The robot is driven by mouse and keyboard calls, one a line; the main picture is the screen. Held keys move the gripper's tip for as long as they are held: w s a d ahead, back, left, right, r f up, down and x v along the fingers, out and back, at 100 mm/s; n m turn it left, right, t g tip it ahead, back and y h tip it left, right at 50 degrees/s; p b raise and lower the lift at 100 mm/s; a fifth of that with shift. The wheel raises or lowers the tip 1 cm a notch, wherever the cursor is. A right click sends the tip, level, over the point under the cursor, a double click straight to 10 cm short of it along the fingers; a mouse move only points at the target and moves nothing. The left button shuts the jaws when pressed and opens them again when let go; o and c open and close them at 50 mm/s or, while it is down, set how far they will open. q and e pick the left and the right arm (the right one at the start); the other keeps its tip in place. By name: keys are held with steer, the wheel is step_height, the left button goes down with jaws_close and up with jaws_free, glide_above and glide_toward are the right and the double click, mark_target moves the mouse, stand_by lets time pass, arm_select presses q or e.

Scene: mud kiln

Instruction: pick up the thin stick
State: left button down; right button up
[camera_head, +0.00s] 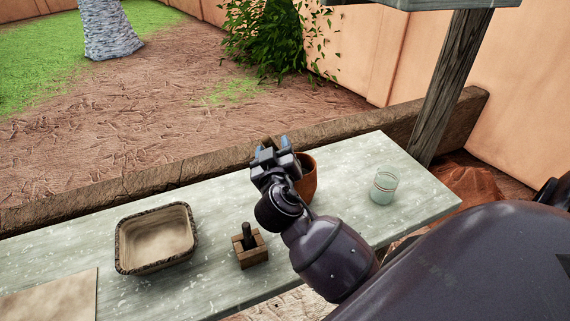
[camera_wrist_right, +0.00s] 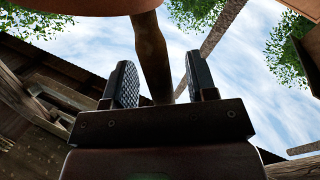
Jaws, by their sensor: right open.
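My right gripper (camera_head: 272,150) is above the table, at the upper left of a brown clay pot (camera_head: 308,180) and covering part of it. In the right wrist view a thin brown stick (camera_wrist_right: 152,55) runs down from the top edge into the space between the two fingers of my right gripper (camera_wrist_right: 162,82). The fingers are open, with gaps on both sides of the stick. The stick's lower end is hidden behind the gripper body. My left gripper is not in view.
On the table (camera_head: 215,196) stand a square dish (camera_head: 158,240), a small wooden block with a dark peg (camera_head: 250,248) and a glass (camera_head: 384,187). A pale board (camera_head: 50,297) lies at the left. A low wall (camera_head: 75,205) runs behind the table.

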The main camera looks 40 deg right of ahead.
steer(key=c, duration=0.7)
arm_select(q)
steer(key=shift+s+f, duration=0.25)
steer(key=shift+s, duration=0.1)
arm_select(e)
jaws_close()
